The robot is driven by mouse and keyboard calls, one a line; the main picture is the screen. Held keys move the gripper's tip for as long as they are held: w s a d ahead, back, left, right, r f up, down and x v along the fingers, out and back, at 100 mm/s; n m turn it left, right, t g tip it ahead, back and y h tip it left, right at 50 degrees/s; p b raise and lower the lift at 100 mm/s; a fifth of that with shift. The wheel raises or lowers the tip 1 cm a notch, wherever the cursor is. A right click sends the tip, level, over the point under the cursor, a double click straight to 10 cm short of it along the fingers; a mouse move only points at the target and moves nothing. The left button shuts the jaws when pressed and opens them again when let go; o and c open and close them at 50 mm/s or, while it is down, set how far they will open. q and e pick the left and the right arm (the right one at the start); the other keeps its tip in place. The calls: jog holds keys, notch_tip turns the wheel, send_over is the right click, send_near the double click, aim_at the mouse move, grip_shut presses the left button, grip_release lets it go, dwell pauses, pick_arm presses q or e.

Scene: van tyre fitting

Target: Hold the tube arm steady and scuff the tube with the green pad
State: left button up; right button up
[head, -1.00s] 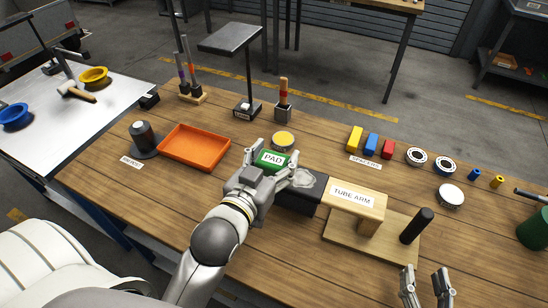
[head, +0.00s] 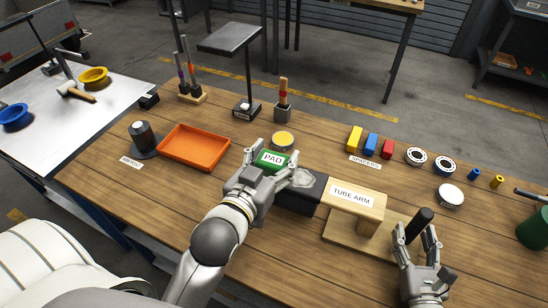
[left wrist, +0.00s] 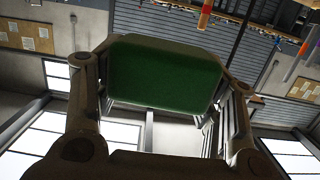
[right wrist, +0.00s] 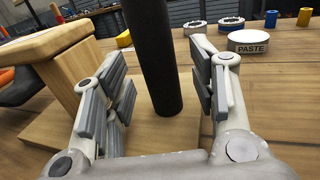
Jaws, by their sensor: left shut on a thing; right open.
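The tube arm (head: 352,197) is a wooden block arm on a wooden base, with a dark tube (head: 304,192) reaching left from it. A black upright post (head: 419,222) stands at the base's right end. My left gripper (head: 283,167) is shut on the green pad (head: 270,160), at the tube's left end; whether the pad touches the tube I cannot tell. The pad's green face fills the middle of the left wrist view (left wrist: 165,75). My right gripper (head: 416,236) is open, its fingers on either side of the post, which also shows in the right wrist view (right wrist: 152,60).
An orange tray (head: 195,147) lies left of the pad, and a yellow-topped tin (head: 283,140) stands just behind it. Spare yellow, blue and red blocks (head: 371,144) and a paste tin (head: 450,195) lie at the back right. A green container (head: 534,230) stands at the right edge.

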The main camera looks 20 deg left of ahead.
jog(key=shift+x, duration=1.1)
grip_shut()
dwell(0.5)
